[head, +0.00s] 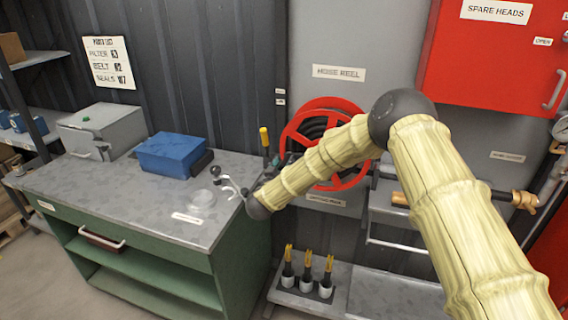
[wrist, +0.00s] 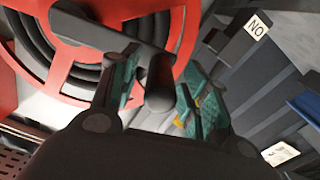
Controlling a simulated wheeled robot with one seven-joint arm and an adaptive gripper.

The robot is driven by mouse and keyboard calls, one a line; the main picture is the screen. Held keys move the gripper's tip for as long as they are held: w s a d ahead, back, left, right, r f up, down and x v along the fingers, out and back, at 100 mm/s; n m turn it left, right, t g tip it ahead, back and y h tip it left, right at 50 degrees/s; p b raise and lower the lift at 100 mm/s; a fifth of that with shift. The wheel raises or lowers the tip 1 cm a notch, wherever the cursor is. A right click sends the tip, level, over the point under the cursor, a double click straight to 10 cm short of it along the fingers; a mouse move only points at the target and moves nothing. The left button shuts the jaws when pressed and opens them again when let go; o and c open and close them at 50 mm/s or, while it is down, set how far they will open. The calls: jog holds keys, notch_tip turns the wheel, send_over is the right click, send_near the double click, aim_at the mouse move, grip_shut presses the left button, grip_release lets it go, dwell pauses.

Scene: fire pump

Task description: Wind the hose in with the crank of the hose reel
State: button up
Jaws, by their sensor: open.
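The hose reel (head: 293,135) is a red wheel on the grey wall with dark hose coiled inside it. In the wrist view the red reel (wrist: 188,28) fills the upper left, with black hose (wrist: 88,75) behind its spokes. The dark grey crank arm (wrist: 98,27) crosses the reel, and its dark peg-like handle (wrist: 159,88) stands out toward the camera. My gripper (wrist: 157,76) is open, its green-padded fingers on either side of the handle. Contact with the handle cannot be told. In the head view my arm hides the crank and part of the reel.
A green workbench (head: 150,205) with a blue box (head: 173,154) stands left of the reel. A yellow-topped lever (head: 264,138) rises near the bench's right end. A low shelf (head: 340,288) holds several yellow-topped items below. A red cabinet (head: 490,62) hangs at upper right.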

jog(key=shift+w, duration=0.1)
grip_shut()
dwell(0.4)
